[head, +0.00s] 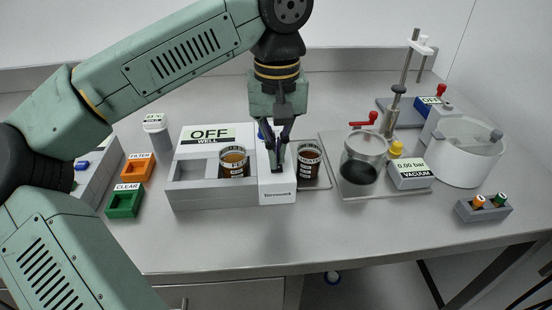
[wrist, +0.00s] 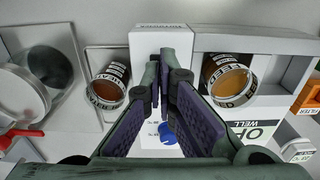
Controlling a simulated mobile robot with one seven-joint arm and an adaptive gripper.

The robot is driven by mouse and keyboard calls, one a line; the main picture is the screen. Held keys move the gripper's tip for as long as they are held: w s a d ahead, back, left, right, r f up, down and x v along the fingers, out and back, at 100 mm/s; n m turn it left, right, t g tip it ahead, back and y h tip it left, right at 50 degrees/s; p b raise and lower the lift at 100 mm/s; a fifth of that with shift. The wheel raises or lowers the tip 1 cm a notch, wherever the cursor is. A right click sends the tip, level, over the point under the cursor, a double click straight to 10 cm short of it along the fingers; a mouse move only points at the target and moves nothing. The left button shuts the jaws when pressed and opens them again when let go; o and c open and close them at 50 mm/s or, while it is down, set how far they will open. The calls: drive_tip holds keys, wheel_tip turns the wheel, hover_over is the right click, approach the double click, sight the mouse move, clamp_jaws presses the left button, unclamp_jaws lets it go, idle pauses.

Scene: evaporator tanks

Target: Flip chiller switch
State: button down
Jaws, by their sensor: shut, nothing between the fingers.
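My gripper (head: 276,163) points down over the white box (head: 278,190) in the middle of the bench, and its fingers are together with nothing between them. In the wrist view the fingertips (wrist: 160,68) are in front of the same box (wrist: 160,42). A blue knob (wrist: 170,131) on that box is partly hidden behind the fingers. No label reading chiller is legible. At the back right, a small blue panel marked OFF (head: 428,100) has a red-knobbed lever (head: 441,89) beside it. I cannot tell which control is the chiller switch.
A grey holder (head: 212,198) with an OFF WELL label and an amber jar (head: 234,162) stands left of the box. A dark jar (head: 309,161) stands right. Glass vessel (head: 364,160), vacuum gauge (head: 410,176) and white tub (head: 463,155) stand further right.

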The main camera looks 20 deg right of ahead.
drive_tip(key=shift+r+p, duration=2.05)
drive_tip(key=shift+r, duration=0.75)
